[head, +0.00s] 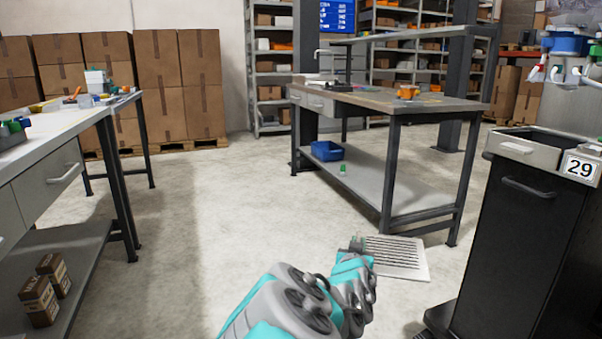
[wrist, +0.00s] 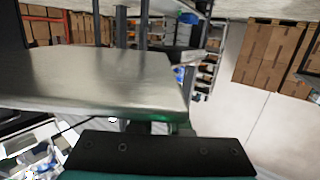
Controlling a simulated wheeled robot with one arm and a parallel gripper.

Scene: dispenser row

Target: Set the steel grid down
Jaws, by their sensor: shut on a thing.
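The steel grid (head: 397,258) is a pale, flat plate with rows of dark slots, at the lower middle right of the head view. My gripper (head: 357,244) is shut on its left edge, at the end of my teal and grey arm. In the wrist view the grid (wrist: 95,80) is a broad, shiny metal sheet filling the left and middle, beyond the dark bar of my gripper (wrist: 160,127). The fingertips are mostly hidden there. The grid shows against the floor, and it looks held in the air.
A workbench (head: 415,102) with a blue bin (head: 327,151) on its lower shelf stands behind the grid. A black cabinet (head: 515,230) marked 29 stands close at right. A white table (head: 50,125) is at left. The floor (head: 200,240) between is clear.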

